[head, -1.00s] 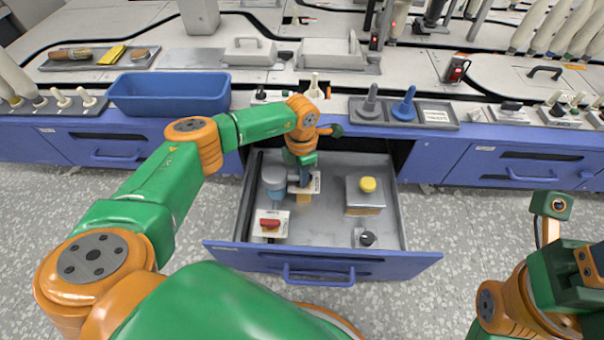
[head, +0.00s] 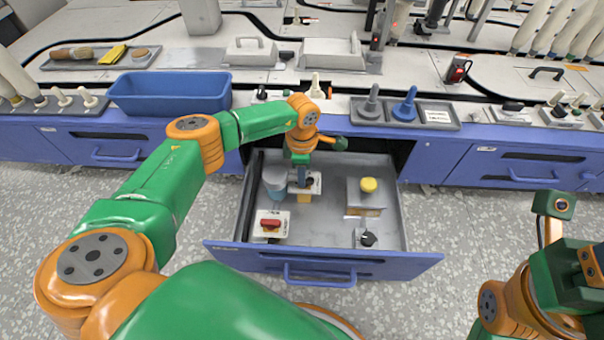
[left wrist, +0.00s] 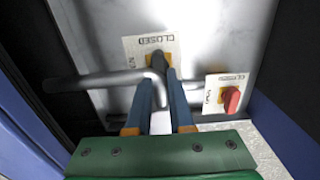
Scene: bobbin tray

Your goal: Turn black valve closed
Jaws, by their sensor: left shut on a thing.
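My left gripper (head: 303,180) reaches down into the open drawer at a white plate (head: 316,184) with a yellow patch below it. In the left wrist view the gripper (left wrist: 166,82) is shut at this plate (left wrist: 134,48), which is marked CLOSED. The black valve is between the fingertips and mostly hidden by them, so its exact angle cannot be told. My right arm shows at the right edge of the head view; its fingertips are not seen.
The drawer (head: 330,232) also holds a red-handled valve (head: 270,224), a grey box with a yellow button (head: 368,185) and a black knob (head: 367,238). Grey bent bars (left wrist: 95,80) lie close to the fingers. A blue bin (head: 170,95) stands on the bench.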

